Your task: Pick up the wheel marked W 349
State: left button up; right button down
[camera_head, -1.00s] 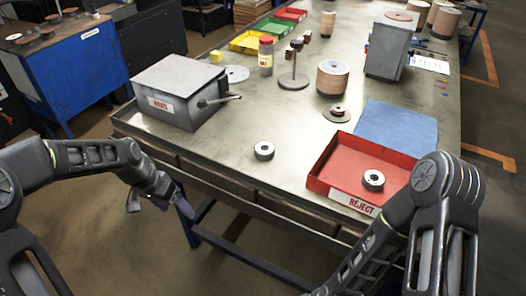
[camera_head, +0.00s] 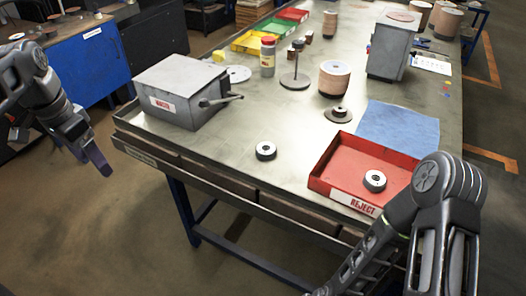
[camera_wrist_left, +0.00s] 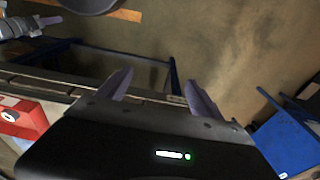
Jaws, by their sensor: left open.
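Two small grey wheels show in the head view, and I cannot read a marking on either. One wheel (camera_head: 265,150) lies on the bare table top near its front edge. The other wheel (camera_head: 374,181) lies inside the red tray marked REJECT (camera_head: 322,184). My left gripper (camera_head: 97,166) is off the table's left end, well left of both wheels. In the left wrist view its two fingers (camera_wrist_left: 160,88) are apart with nothing between them. My right arm comes in at the lower right of the head view, and its gripper is out of the picture.
A grey box with a crank (camera_head: 180,88) stands at the table's left end. The table around the front wheel is clear.

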dwell(0.3)
pick_arm(q)
jog(key=d+f+n+h, duration=0.1)
jog(key=d+f+h, duration=0.1)
jog(key=d+f, duration=1.05)
jog(key=d+f+n+h, duration=0.15)
jog(key=d+f, duration=0.55)
jog(key=f, duration=1.1)
jog(key=s+d+f+n, duration=0.2)
jog(key=s+d+f, duration=0.3)
jog(key=s+f, duration=0.2)
jog(key=s+d+f+n, duration=0.3)
jog(key=s+d+f, duration=0.3)
jog(key=s, duration=0.6)
jog(key=shift+s+d+f+g, duration=0.2)
jog(key=shift+f+g, duration=0.1)
jog(key=shift+f, duration=0.15)
